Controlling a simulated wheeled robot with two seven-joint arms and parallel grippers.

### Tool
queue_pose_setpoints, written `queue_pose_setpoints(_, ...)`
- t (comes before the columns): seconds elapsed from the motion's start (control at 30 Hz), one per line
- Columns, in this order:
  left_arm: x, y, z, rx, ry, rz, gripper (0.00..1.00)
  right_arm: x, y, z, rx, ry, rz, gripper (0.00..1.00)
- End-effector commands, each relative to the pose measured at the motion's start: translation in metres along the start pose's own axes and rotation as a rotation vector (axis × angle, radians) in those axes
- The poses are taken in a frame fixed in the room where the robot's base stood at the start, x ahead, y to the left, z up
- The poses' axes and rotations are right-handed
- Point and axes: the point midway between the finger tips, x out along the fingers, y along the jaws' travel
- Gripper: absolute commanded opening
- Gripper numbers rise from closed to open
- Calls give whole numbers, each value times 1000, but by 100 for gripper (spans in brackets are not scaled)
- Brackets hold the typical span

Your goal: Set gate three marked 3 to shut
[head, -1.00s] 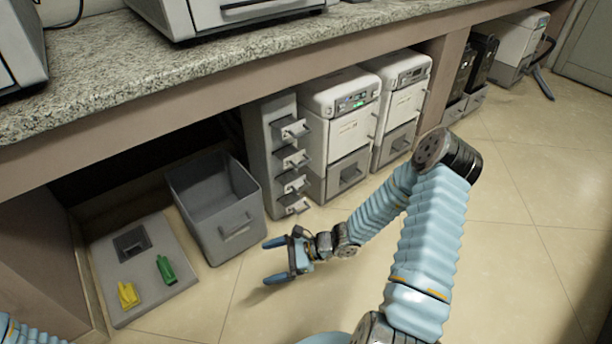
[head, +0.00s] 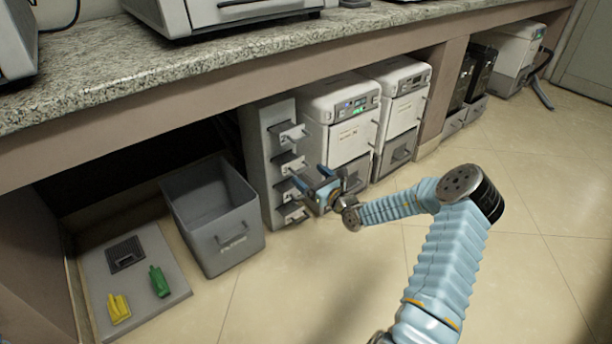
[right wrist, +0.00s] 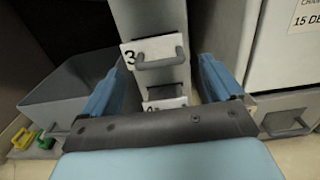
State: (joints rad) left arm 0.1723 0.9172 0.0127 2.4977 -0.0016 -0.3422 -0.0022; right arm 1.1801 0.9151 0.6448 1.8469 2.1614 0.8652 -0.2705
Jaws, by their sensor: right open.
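A tall grey rack (head: 262,170) carries several gates, one above the other, each a pale plate with a grey handle. Gate three (right wrist: 155,53), marked 3, shows in the right wrist view at upper centre, its plate and handle on the front of the rack; whether it is open or shut is hard to tell. Gate 4 (right wrist: 164,103) is below it, partly hidden by my gripper. My right gripper (head: 311,178) is open and empty in front of the lower gates. In the right wrist view its blue fingers stand either side of gate three, apart from its handle. My left gripper is out of view.
A grey bin (head: 215,215) stands left of the rack. A grey board (head: 155,245) with a yellow piece (head: 118,308) and a green piece (head: 159,281) lies further left. A white cabinet (head: 345,130) stands close on the right. The granite counter (head: 200,65) overhangs. Floor in front is clear.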

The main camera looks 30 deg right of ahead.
Motion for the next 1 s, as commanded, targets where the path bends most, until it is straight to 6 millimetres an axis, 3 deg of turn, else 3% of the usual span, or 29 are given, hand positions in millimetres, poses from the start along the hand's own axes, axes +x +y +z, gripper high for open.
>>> queue_pose_setpoints(0.2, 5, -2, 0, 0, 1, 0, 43, 23, 0, -1, 0, 0, 1, 94)
queue_pose_setpoints(0.53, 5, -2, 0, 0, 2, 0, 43, 26, 0, 0, -1, 0, 1, 92)
queue_pose_setpoints(1.0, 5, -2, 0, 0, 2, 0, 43, 26, 0, 0, -1, 0, 2, 20)
